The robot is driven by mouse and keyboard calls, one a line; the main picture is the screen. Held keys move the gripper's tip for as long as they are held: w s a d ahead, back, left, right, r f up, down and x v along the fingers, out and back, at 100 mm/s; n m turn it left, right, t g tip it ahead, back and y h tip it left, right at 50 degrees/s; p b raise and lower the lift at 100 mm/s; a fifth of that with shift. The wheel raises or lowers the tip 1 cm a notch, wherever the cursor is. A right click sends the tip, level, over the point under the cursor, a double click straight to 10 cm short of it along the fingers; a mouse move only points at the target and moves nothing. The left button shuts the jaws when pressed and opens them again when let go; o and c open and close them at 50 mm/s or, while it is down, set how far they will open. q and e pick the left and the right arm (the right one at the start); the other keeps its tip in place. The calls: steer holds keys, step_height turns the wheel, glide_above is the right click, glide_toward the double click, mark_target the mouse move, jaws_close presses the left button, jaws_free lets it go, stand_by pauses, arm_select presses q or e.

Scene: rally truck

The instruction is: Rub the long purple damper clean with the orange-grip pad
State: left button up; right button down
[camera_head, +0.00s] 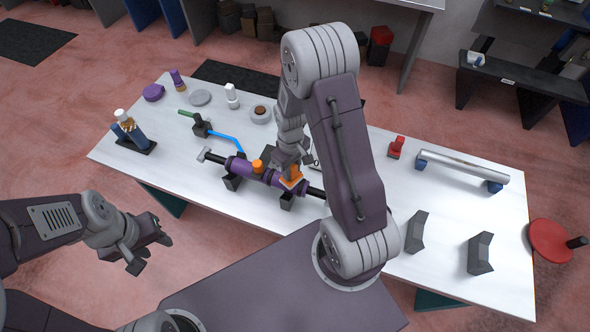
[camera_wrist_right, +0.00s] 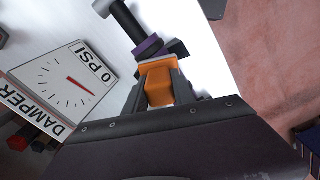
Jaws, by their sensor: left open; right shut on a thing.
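The long purple damper (camera_head: 262,174) lies across black cradle blocks on the white table in the head view. My right gripper (camera_head: 291,172) is shut on the orange-grip pad (camera_head: 291,182), over the right part of the damper. The orange grip (camera_wrist_right: 158,84) shows between the fingers in the right wrist view, with a purple part of the damper (camera_wrist_right: 149,46) just beyond it. I cannot tell whether the pad touches the damper. My left gripper (camera_head: 150,250) is open and empty, off the table's front edge.
A gauge labelled DAMPER (camera_wrist_right: 72,84) reads 0 PSI. A blue-handled tool (camera_head: 222,137) lies behind the damper. Bottles (camera_head: 232,96) and small dishes stand at the back left. A silver tube (camera_head: 463,166) rests on blue supports at right, with black blocks (camera_head: 480,254) in front.

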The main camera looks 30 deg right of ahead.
steer(key=shift+w+a, duration=0.15)
steer(key=shift+w, duration=0.15)
steer(key=shift+s, duration=0.1)
steer(key=shift+s+d, duration=0.25)
steer(key=shift+s, duration=0.05)
steer(key=shift+s+d+f, duration=0.1)
steer(key=shift+s+d, duration=0.1)
steer(key=shift+s, duration=0.3)
steer(key=shift+w+a, duration=0.2)
steer(key=shift+w, duration=0.2)
steer(key=shift+w+a, duration=0.25)
steer(key=shift+w, duration=0.25)
